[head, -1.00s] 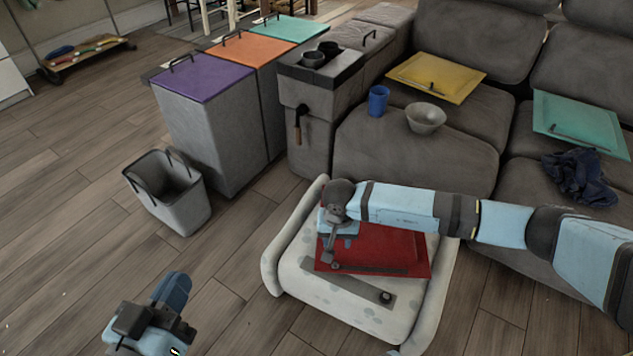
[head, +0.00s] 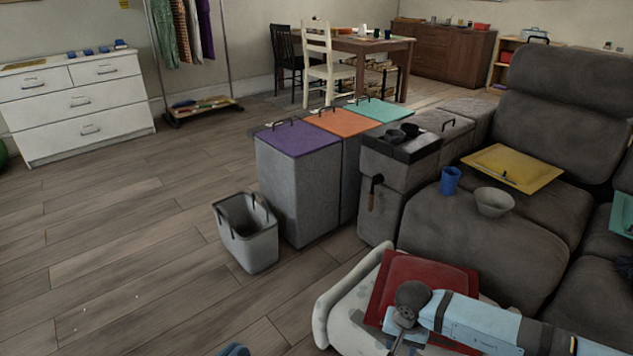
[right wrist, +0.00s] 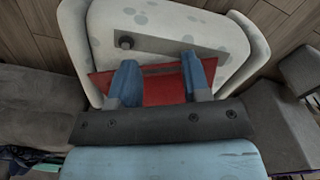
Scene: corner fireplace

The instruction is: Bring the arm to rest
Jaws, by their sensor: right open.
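My right arm comes in from the right in the head view.
A grey bin (head: 248,240) stands on the floor beside grey boxes with purple (head: 297,139), orange and teal lids. The grey sofa (head: 480,235) holds a blue cup (head: 450,180), a bowl (head: 494,203) and a yellow board (head: 512,168).

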